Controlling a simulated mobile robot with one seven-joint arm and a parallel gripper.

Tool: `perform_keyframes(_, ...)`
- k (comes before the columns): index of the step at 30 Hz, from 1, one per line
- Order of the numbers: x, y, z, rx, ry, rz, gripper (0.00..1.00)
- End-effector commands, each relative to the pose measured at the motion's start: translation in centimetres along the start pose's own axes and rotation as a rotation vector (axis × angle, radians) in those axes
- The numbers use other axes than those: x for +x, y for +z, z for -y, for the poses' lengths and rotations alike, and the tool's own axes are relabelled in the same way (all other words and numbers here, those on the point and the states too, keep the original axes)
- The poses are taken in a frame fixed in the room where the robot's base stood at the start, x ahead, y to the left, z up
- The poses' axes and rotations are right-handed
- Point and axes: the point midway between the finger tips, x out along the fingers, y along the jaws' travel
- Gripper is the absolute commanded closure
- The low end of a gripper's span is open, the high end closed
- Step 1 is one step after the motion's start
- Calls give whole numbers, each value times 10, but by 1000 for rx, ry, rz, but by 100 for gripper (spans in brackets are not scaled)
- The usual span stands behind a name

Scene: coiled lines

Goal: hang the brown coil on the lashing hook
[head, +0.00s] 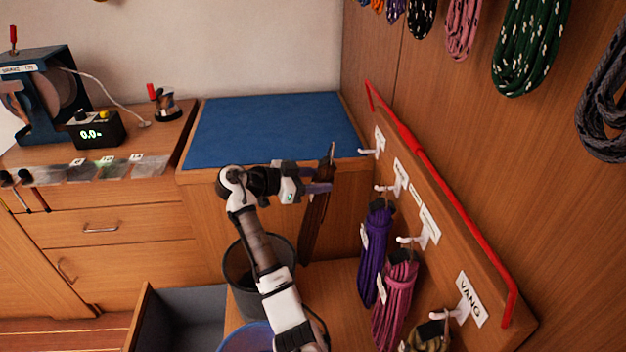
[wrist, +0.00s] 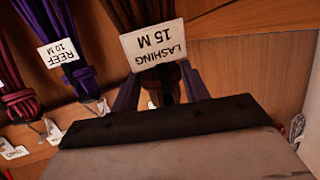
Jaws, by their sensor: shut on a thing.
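The brown coil (head: 315,228) hangs down from my gripper (head: 322,180) in the head view, held in the air in front of the blue-topped cabinet. In the wrist view the purple fingers of my gripper (wrist: 160,92) are shut on the brown coil (wrist: 128,14), and its white tag reads LASHING 15 M, upside down. The farthest white hook (head: 371,152) on the wooden rack is bare, to the right of the coil and apart from it. Its label is too small to read, so I cannot confirm it is the lashing hook.
A purple coil (head: 375,242), a pink coil (head: 395,300) and an olive coil (head: 428,338) hang on the nearer hooks. A red rail (head: 440,185) runs along the rack (head: 480,268). A dark bin (head: 240,270) stands below my arm. The blue top (head: 270,130) is clear.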

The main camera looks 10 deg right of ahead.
Motion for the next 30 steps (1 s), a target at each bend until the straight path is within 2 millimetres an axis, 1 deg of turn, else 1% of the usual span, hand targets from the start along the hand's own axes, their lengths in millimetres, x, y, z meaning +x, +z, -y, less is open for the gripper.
perform_keyframes(30,57,-12,-16,2,0,-2,91)
